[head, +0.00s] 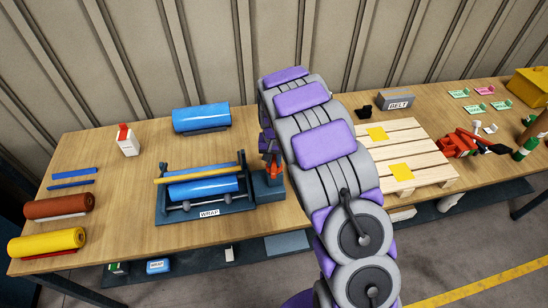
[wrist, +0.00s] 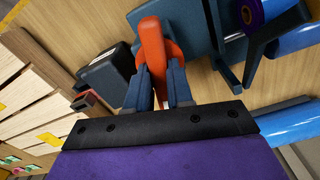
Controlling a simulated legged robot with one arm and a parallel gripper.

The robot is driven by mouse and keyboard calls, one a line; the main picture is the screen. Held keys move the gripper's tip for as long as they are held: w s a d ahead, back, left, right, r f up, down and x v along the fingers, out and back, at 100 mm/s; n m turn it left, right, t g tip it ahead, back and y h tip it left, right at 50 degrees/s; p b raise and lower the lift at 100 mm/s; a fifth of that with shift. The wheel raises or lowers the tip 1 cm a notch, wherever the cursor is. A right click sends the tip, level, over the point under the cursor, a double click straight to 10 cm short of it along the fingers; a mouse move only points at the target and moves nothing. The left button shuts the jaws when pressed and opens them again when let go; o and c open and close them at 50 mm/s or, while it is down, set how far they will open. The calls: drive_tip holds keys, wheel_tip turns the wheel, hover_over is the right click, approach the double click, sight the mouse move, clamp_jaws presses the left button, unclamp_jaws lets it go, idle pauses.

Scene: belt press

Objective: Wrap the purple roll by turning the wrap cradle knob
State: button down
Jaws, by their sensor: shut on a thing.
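The wrap cradle (head: 163,212) is a dark blue frame with a "WRAP" label, left of my arm in the head view. A roll (head: 203,188) lies in it, its side blue; in the wrist view the roll (wrist: 252,14) shows a purple end beside blue. A yellow bar (head: 200,173) lies across the cradle above the roll. The orange knob (wrist: 151,45) is at the cradle's right end; it also shows in the head view (head: 272,172). My gripper (wrist: 158,80) is shut on the knob, one finger on each side. My arm partly hides the gripper in the head view.
Another blue roll (head: 201,118) lies behind the cradle. A white bottle (head: 128,143), a brown roll (head: 58,206) and a yellow roll (head: 46,242) are at left. A pallet (head: 432,150) and a "BELT" box (head: 396,99) are right of my arm.

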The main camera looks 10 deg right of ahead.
sight(273, 161)
drive_tip(key=shift+m, duration=1.3)
drive_tip(key=shift+p, duration=0.3)
drive_tip(key=c, duration=1)
unclamp_jaws()
drive_tip(key=shift+a, duration=0.1)
drive_tip(key=shift+r, duration=0.1)
wheel_tip(273, 161, up, 17)
drive_tip(key=shift+p, duration=0.35)
drive_tip(key=shift+w, duration=0.1)
